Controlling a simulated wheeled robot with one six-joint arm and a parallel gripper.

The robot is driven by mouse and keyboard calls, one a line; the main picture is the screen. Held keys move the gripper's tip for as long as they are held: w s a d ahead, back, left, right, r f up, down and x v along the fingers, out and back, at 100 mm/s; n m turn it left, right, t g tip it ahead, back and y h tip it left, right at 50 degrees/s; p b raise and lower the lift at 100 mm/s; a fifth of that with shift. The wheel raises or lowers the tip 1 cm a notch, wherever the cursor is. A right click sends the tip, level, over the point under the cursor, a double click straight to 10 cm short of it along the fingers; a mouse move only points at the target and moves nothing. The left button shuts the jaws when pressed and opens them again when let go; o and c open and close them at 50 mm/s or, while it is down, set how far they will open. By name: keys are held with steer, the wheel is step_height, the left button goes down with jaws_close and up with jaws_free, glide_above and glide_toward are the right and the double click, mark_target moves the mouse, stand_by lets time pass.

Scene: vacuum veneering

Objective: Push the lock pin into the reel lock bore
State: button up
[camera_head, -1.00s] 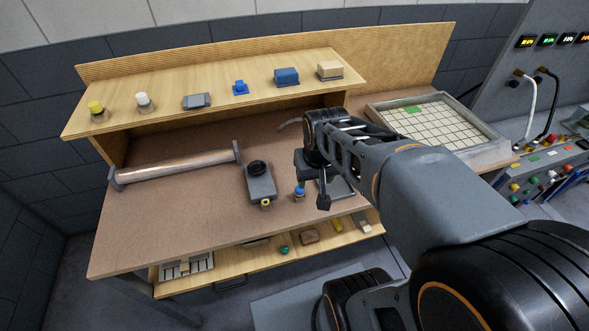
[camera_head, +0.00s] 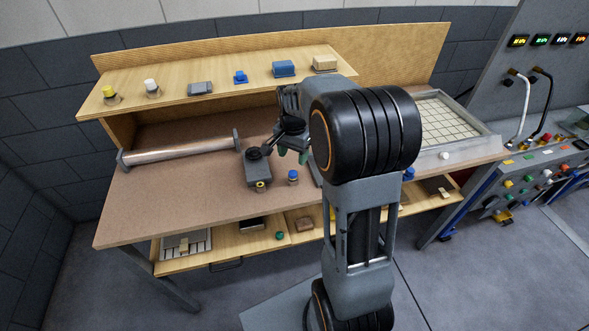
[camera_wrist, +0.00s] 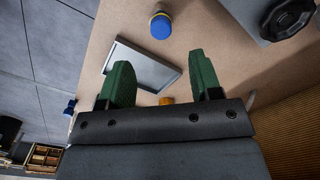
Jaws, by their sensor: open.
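My gripper (camera_wrist: 160,62) is open, with two green fingers and nothing between them. In the head view my gripper (camera_head: 292,155) hangs over the bench just right of a grey block (camera_head: 258,174) with a black knob. The block's front end carries a small yellow piece (camera_head: 260,185) with a dark centre. I cannot tell whether this is the lock pin or the reel lock bore. A blue-capped post (camera_head: 293,176) stands right of the block. In the wrist view the blue cap (camera_wrist: 160,26) lies beyond the fingertips, and the black knob (camera_wrist: 288,18) is at the upper right.
A metal roller (camera_head: 180,152) lies at the bench's left. The upper shelf (camera_head: 215,93) holds several small parts. A grey-framed plate (camera_wrist: 142,68) lies under the fingers in the wrist view. A gridded tray (camera_head: 446,130) is at the right. The bench's front left is clear.

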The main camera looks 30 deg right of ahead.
mark_target(293, 173)
step_height(293, 173, down, 8)
steer(key=shift+f, duration=0.2)
stand_by(0.4)
jaws_close()
stand_by(0.6)
steer(key=shift+r+p, duration=0.2)
steer(key=shift+p, duration=0.15)
steer(key=shift+r+p, duration=1.25)
steer(key=shift+r, duration=0.5)
